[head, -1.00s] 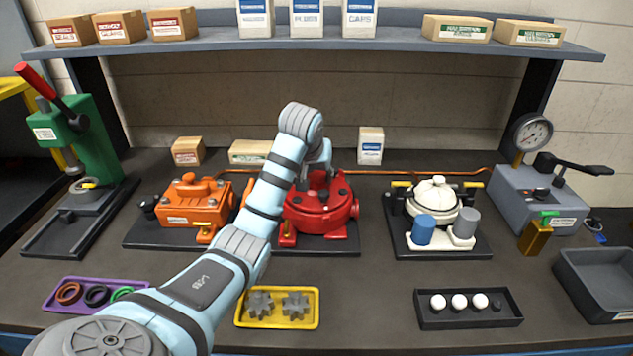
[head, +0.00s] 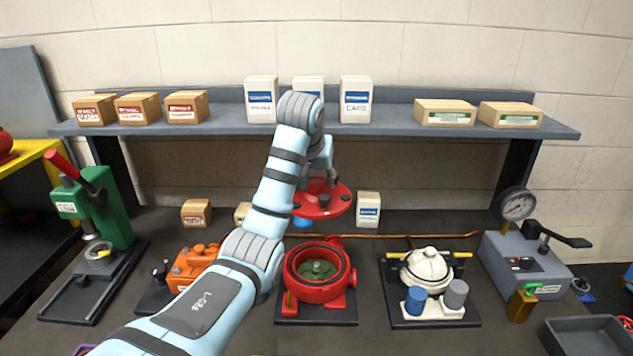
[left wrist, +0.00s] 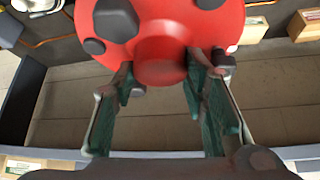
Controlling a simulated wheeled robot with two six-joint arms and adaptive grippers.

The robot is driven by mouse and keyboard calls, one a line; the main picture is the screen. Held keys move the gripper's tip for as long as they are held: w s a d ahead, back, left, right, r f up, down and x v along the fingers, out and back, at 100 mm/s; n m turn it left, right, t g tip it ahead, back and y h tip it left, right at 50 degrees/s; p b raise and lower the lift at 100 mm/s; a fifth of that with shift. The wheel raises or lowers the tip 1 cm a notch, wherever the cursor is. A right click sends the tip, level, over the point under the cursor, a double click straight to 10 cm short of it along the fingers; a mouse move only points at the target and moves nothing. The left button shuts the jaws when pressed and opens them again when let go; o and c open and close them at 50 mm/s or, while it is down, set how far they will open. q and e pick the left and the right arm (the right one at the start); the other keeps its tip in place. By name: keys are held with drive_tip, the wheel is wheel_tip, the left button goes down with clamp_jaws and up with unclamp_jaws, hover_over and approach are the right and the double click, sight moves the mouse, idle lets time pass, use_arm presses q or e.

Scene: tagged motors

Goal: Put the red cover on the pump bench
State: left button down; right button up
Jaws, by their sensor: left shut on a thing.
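My left gripper (left wrist: 160,72) is shut on the central knob of the red cover (left wrist: 226,28). In the head view the round red cover (head: 330,206) hangs level in the air, above and behind the red pump body (head: 291,285), clear of it. The gripper (head: 321,184) is partly hidden by my own arm there. The pump body is uncovered, and a green-grey part (head: 318,270) shows inside its round opening. It stands on a dark base plate (head: 335,318). My right gripper is not in view.
An orange unit (head: 192,268) stands left of the pump, partly behind my arm. A white-domed unit (head: 427,265) stands to the right, with a grey gauge box (head: 530,262) beyond. A shelf (head: 400,122) with boxes runs behind. A green press (head: 110,205) stands at left.

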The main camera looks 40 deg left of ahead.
sight(320, 177)
use_arm(q)
wheel_tip(320, 177, up, 3)
drive_tip(key=p, duration=0.2)
drive_tip(key=shift+w+p, duration=0.1)
drive_tip(key=shift+p, duration=0.25)
drive_tip(key=shift+f, duration=0.1)
